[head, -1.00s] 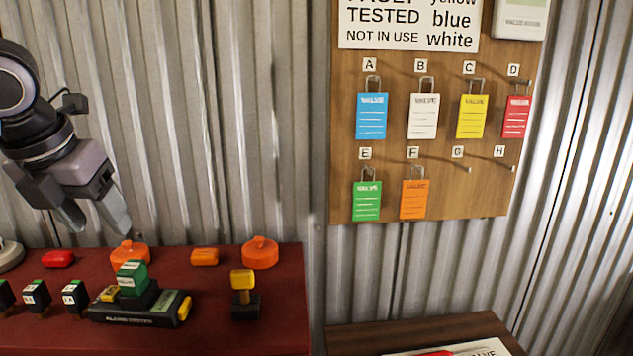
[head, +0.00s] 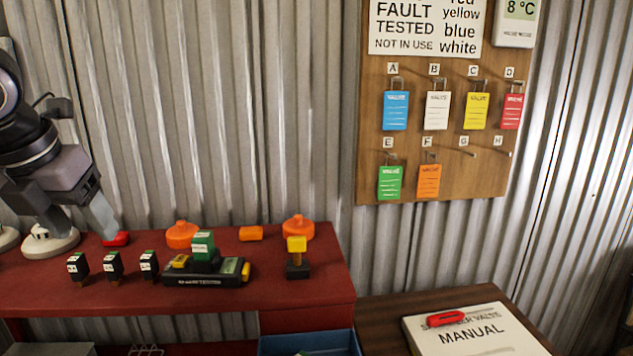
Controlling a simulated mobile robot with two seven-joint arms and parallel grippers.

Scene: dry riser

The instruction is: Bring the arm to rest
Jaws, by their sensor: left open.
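My left gripper (head: 80,228) hangs at the left edge over the back of the red bench (head: 300,320). Its two grey fingers point down and are apart, with nothing seen between them. The right finger overlaps the view of a small red object (head: 116,239); I cannot tell whether they touch. A white round base (head: 50,243) shows below the left finger. My right gripper is not in view.
The bench holds black blocks (head: 112,265), a green-and-black device (head: 205,265), orange caps (head: 299,228) and a yellow-topped piece (head: 297,258). A tag board (head: 375,185) hangs on the corrugated wall. A manual (head: 470,335) lies on a brown table (head: 385,310).

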